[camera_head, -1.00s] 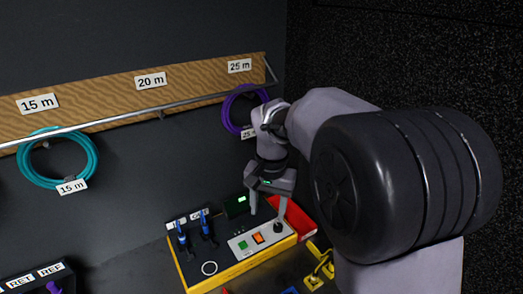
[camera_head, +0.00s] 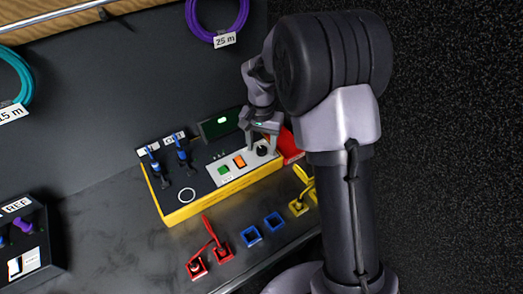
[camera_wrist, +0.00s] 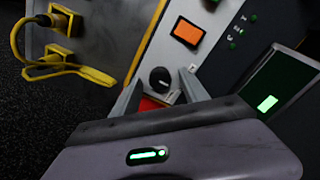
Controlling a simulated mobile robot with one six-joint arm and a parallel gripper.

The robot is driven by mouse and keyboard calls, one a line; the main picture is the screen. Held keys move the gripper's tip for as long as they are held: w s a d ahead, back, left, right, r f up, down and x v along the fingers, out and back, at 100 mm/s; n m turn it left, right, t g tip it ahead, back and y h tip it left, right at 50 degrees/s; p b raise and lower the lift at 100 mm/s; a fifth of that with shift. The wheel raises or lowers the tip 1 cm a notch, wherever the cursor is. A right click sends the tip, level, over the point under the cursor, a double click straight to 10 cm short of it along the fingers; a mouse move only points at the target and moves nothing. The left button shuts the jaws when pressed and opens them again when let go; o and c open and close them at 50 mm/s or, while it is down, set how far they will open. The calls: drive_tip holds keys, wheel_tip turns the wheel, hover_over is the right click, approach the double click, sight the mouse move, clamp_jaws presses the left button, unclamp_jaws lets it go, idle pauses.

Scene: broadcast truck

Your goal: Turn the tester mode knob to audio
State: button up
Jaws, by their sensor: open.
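The tester (camera_head: 222,192) is a dark box with a yellow front edge on the bench. Its black mode knob (camera_head: 262,151) sits at the right end of a light panel, beside an orange button (camera_head: 239,161) and a green button (camera_head: 223,170). In the wrist view the round knob (camera_wrist: 160,78) has a pale pointer mark; its position labels are not readable. My gripper (camera_head: 261,140) is at the knob. In the wrist view its fingers (camera_wrist: 160,88) are apart, one on each side of the knob; I cannot tell whether they touch it.
A small screen (camera_head: 220,122) stands behind the panel, lit green. Blue plugs (camera_head: 183,155) rise at the tester's left. A red tray (camera_head: 289,146) lies close to the gripper's right. Yellow (camera_head: 299,206), blue (camera_head: 251,236) and red (camera_head: 224,252) connectors lie in front.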

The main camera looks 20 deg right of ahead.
drive_tip(key=shift+f, duration=0.25)
drive_tip(key=shift+c, duration=0.4)
clamp_jaws()
drive_tip(key=shift+r+p, duration=0.1)
drive_tip(key=shift+p, duration=0.2)
drive_tip(key=shift+r+n+p, duration=0.1)
drive_tip(key=shift+n+p, duration=0.75)
drive_tip(key=shift+n, duration=0.25)
drive_tip(key=n+p, duration=0.2)
drive_tip(key=n, duration=0.1)
drive_tip(key=shift+n+p, duration=0.35)
drive_tip(key=shift+n, duration=0.05)
drive_tip(key=n+p, duration=0.3)
drive_tip(key=n, duration=0.2)
drive_tip(key=shift+n, duration=0.4)
